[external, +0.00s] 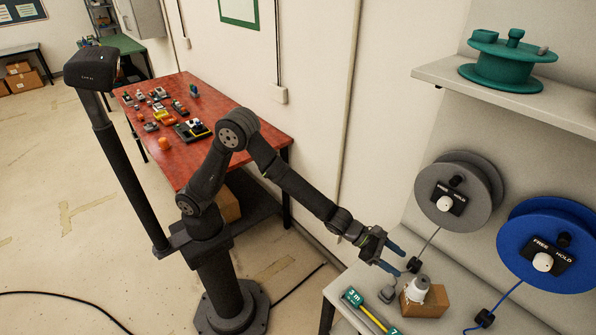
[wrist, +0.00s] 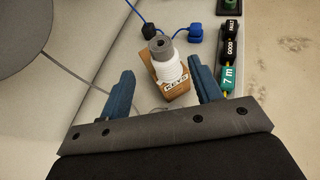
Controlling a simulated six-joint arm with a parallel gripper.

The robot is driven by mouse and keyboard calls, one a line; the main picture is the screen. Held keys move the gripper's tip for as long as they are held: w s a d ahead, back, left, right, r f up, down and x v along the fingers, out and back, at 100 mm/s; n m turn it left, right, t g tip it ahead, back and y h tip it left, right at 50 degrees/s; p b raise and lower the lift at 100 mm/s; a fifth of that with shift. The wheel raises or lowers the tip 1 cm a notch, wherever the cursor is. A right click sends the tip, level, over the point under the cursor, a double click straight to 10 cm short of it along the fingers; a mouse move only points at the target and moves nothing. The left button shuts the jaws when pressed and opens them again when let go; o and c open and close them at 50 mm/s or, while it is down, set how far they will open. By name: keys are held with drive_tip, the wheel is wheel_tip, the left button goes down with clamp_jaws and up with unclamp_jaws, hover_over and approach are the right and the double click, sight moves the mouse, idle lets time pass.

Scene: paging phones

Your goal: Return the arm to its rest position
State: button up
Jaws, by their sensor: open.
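My arm stands on a dark pedestal and reaches right toward the grey bench. My gripper (external: 394,258) is open, with its two blue fingers apart and nothing between them touching. The spool (external: 417,289) and block (external: 424,302) also show in the external view, just beyond the fingertips. Whether a finger touches the spool cannot be told.
A grey reel (external: 470,180) and a blue reel (external: 546,243) hang on the right with FREE/HOLD plates. A shelf (external: 535,103) bears a green reel (external: 498,70). A red table (external: 215,105) with small items stands behind my arm.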

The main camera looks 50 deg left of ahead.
sight(422, 280)
drive_tip(key=x, duration=1.1)
drive_tip(key=shift+f, duration=0.1)
drive_tip(key=shift+a+r, duration=0.15)
drive_tip(key=shift+r, duration=2.55)
drive_tip(key=w+a+f+n+t+y, duration=0.1)
drive_tip(key=w+a+f+n+t, duration=0.1)
drive_tip(key=w+a, duration=0.9)
drive_tip(key=w+a+f+n+t+y, duration=0.15)
drive_tip(key=w+a, duration=0.65)
drive_tip(key=a, duration=0.8)
drive_tip(key=w+a+f+n+t+y, duration=0.1)
drive_tip(key=a+n, duration=0.1)
drive_tip(key=a, duration=1.4)
drive_tip(key=w+a+f+n+t+y, duration=0.1)
drive_tip(key=w+a+n+t+y, duration=0.1)
drive_tip(key=a, duration=1.5)
drive_tip(key=shift+f, duration=0.4)
